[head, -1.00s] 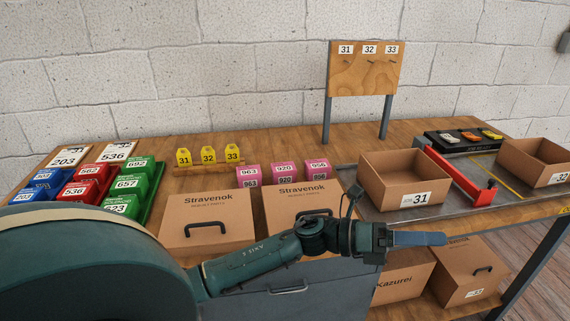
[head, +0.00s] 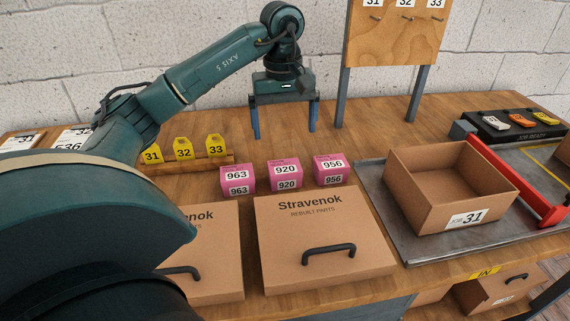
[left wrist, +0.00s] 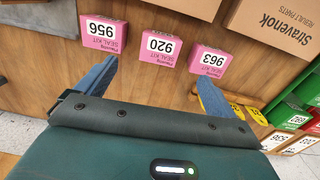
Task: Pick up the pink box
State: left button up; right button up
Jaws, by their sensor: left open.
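Three pink boxes stand in a row on the wooden bench, labelled 963 (head: 238,180), 920 (head: 286,174) and 956 (head: 330,169). In the left wrist view they are upside down: 956 (left wrist: 103,33), 920 (left wrist: 160,46) and 963 (left wrist: 211,60). My left gripper (head: 284,133) is open and empty, fingers pointing down, above and behind the row, apart from the boxes. In the left wrist view its blue fingers (left wrist: 155,88) spread wide, with box 920 lying beyond the gap between them. My right gripper is not in view.
Two Stravenok cartons (head: 325,238) stand in front of the pink boxes. Yellow tags (head: 183,149) on a wooden rail are at left. An open carton 31 (head: 452,197) sits on a grey mat at right. A tag board (head: 397,32) stands behind.

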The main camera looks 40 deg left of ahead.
pick_arm(q)
jog(key=a, duration=0.1)
send_over(285, 166)
jog(key=f, duration=0.7)
jog(key=shift+s+a, duration=0.2)
jog(key=shift+s, duration=0.15)
jog(key=shift+w+d+f, duration=0.1)
jog(key=shift+w+f, duration=0.05)
jog(key=shift+f, duration=1.3)
jog(key=shift+w+d+f, duration=0.1)
jog(key=shift+w+f, duration=0.05)
jog(key=shift+f, duration=1.25)
jog(key=shift+c, duration=0.4)
jog(key=c, duration=1)
jog(key=shift+r, duration=0.1)
